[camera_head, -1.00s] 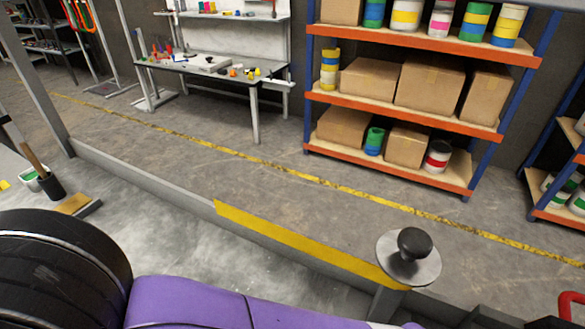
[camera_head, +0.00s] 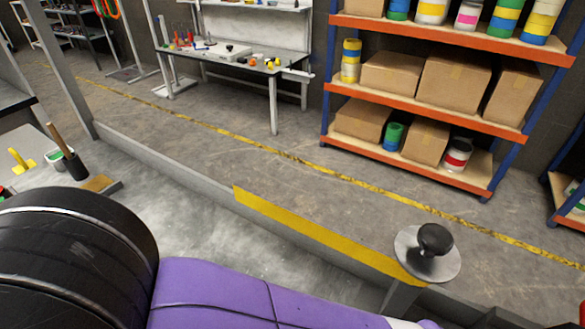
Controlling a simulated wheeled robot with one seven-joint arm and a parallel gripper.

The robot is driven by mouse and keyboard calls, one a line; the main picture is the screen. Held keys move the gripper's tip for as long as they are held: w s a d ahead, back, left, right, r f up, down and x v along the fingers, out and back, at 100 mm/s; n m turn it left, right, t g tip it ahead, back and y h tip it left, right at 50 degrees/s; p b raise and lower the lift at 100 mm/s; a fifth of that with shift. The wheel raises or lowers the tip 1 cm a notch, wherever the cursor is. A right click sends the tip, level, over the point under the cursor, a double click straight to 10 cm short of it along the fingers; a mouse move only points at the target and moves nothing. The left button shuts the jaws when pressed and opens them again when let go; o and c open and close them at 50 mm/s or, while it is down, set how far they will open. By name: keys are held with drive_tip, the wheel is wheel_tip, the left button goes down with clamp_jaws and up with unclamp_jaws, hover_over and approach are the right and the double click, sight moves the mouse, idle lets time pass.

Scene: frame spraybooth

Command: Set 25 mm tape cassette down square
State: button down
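No tape cassette that I can make out is in view. My gripper is not in view; only a black and purple part of my own arm fills the lower left and bottom of the head view. At the left edge, a grey worktable (camera_head: 48,192) shows in part. On it stand a black pot (camera_head: 75,168) with a wooden handle sticking out, a small green-and-white tub (camera_head: 55,158) and a yellow object (camera_head: 20,160).
A low grey sill with a yellow strip (camera_head: 320,238) crosses the floor. A round metal plate with a black knob (camera_head: 435,238) stands at the right. Behind are a rack (camera_head: 420,115) of boxes and tins and a bench (camera_head: 235,62). The floor between is clear.

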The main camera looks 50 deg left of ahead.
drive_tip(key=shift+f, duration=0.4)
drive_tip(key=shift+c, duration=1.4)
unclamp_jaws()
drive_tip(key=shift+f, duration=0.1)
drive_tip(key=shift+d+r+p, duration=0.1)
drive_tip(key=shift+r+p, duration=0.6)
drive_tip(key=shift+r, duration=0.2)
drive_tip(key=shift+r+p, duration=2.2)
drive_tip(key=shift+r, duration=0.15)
